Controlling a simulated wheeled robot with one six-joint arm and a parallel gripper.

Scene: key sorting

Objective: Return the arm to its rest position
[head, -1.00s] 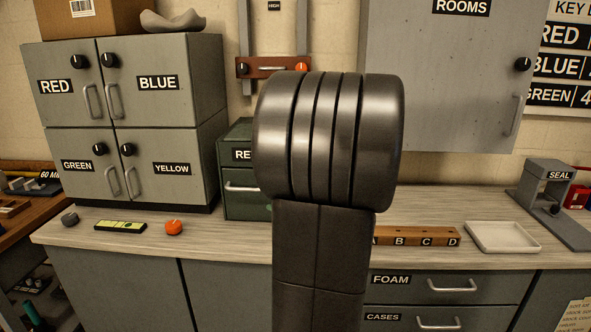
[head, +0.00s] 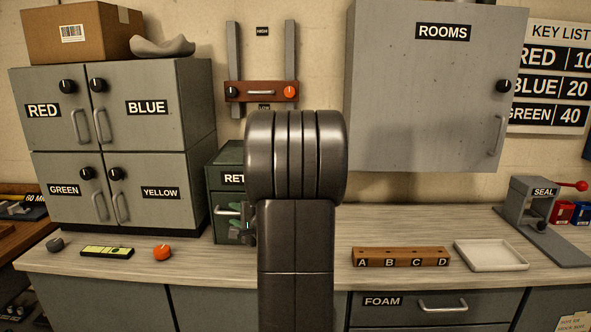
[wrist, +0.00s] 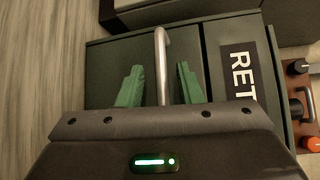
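My arm (head: 295,225) stands upright in the middle of the head view and hides part of the counter. My gripper (wrist: 159,72) shows in the wrist view with its two green fingers apart. The metal handle (wrist: 162,62) of the green RET drawer unit (wrist: 225,60) runs between the fingers, with a gap on each side. Nothing is gripped. In the head view the drawer unit (head: 226,160) is partly behind my arm, and only a sliver of the gripper shows beside its handle.
Grey cabinets (head: 170,78) stand at left and the ROOMS cabinet (head: 425,110) hangs at right. An orange knob (head: 162,252), a level (head: 107,252), a lettered wooden block (head: 400,251), a white tray (head: 490,267) and a SEAL press (head: 522,212) are on the counter.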

